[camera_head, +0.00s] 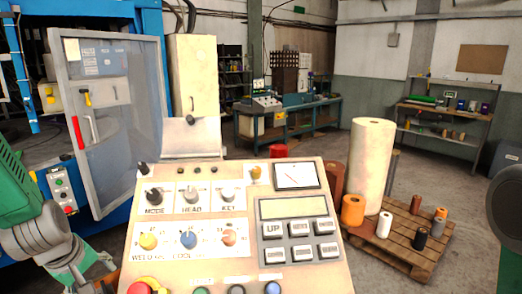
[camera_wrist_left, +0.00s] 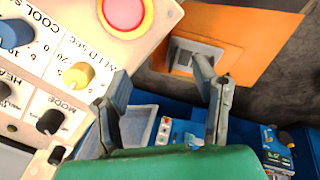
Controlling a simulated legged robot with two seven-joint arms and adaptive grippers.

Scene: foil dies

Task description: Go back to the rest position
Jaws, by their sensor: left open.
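My left gripper (camera_head: 95,272) is at the lower left of the head view, beside the left edge of the beige control panel (camera_head: 200,274). In the left wrist view the left gripper (camera_wrist_left: 163,75) has its two dark fingers spread apart with nothing between them. The panel's yellow knob (camera_wrist_left: 79,76) and red button (camera_wrist_left: 124,11) are close to the fingers in that view. Whether a finger touches the panel cannot be told. Part of my right arm shows at the right edge of the head view; its gripper is outside the view.
A blue machine with an open grey door (camera_head: 130,150) stands at the left. A wooden pallet (camera_head: 408,250) with a tall cream roll (camera_head: 368,165) and smaller rolls stands right of the panel. A workbench (camera_head: 300,112) and a shelf (camera_head: 440,133) are farther back. Open floor lies between.

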